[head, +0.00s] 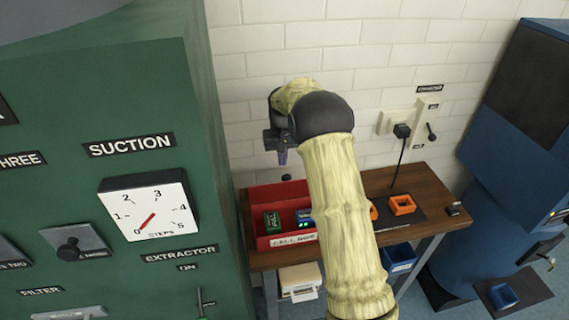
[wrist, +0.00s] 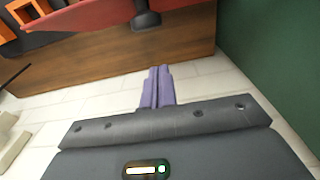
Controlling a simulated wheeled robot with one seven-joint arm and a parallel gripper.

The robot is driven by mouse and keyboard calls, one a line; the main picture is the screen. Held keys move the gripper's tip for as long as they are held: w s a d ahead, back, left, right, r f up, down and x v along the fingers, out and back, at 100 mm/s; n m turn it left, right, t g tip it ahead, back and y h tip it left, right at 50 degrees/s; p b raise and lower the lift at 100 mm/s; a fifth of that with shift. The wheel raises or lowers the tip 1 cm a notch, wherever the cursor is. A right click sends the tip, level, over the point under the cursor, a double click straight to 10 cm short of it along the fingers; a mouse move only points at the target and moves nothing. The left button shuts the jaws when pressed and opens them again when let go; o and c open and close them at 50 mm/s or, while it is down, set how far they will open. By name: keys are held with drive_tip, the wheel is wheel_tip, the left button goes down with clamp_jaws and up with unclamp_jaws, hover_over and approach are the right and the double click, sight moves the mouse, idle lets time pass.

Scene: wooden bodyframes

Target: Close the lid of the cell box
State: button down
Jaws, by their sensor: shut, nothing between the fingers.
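The red cell box (head: 264,242) stands on the wooden table, its front label partly covered by my arm. Its red lid (head: 272,192) appears raised at the back, with a dark knob (head: 286,178) at its upper edge. A green cell (head: 272,221) and a blue cell (head: 304,216) show inside. My gripper (head: 282,157) is shut and empty, just above the knob in the head view. In the wrist view, the purple fingers (wrist: 158,72) are together, below the dark knob (wrist: 147,18) and a red edge (wrist: 100,14), with a visible gap.
A green machine (head: 150,110) stands close on the left. Orange frames (head: 402,204) lie on a dark mat on the table (head: 432,184). A charger with a cable (head: 402,131) is on the white brick wall. A blue machine (head: 510,130) stands at the right.

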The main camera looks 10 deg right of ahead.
sight(286, 187)
drive_tip(key=shift+s+f+p, duration=0.2)
drive_tip(key=shift+s+p, duration=0.1)
drive_tip(key=shift+s, duration=0.55)
drive_tip(key=shift+s+f+p, duration=0.15)
drive_tip(key=shift+s+p, duration=0.1)
drive_tip(key=shift+s, duration=0.6)
drive_tip(key=shift+a+f+b, duration=0.1)
drive_tip(key=shift+f+b, duration=0.05)
drive_tip(key=shift+b, duration=0.55)
